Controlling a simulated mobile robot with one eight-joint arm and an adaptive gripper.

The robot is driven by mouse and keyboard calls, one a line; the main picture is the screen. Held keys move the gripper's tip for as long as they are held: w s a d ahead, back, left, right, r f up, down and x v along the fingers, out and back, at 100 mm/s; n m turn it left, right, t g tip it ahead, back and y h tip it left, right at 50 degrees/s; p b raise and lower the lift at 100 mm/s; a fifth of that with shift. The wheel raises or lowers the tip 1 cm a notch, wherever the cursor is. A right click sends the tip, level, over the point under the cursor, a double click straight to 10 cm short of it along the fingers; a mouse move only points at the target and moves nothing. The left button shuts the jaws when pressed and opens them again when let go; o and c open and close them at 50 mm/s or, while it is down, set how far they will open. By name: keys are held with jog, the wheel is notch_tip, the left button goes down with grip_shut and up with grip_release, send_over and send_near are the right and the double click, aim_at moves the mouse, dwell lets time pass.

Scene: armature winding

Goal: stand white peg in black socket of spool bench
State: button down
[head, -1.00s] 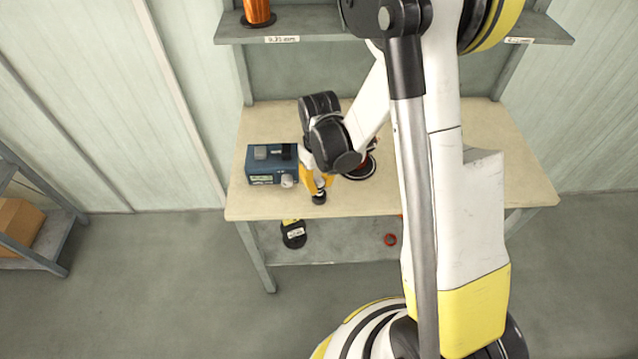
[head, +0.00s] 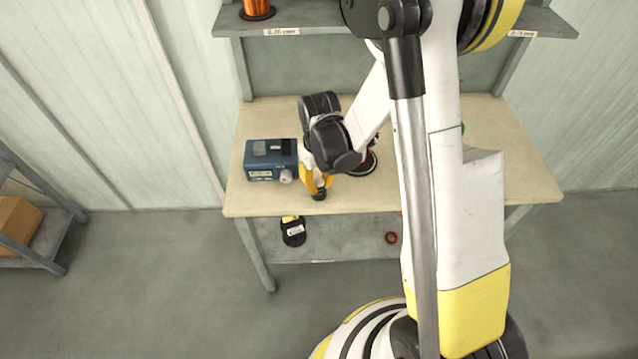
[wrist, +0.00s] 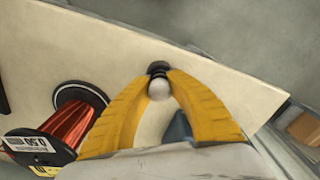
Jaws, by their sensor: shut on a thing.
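My gripper (wrist: 158,86) is shut on the white peg (wrist: 158,91), whose pale rounded end shows between the yellow fingertips in the wrist view. The black socket (wrist: 157,69) shows directly beyond the peg, at the bench's front edge. In the head view my gripper (head: 319,184) is right over the black socket (head: 319,195), at the front left of the spool bench (head: 410,193). The peg's lower end is hidden, so I cannot tell whether it is inside the socket or just above it.
A blue box (head: 265,171) with a knob stands close to the left of my gripper. A copper-wire spool (wrist: 72,124) is near the left finger in the wrist view. A shelf (head: 335,31) runs above the bench. A black spool (head: 293,232) and a red ring (head: 391,238) lie below.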

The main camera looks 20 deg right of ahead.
jog(key=c, duration=1.3)
grip_release()
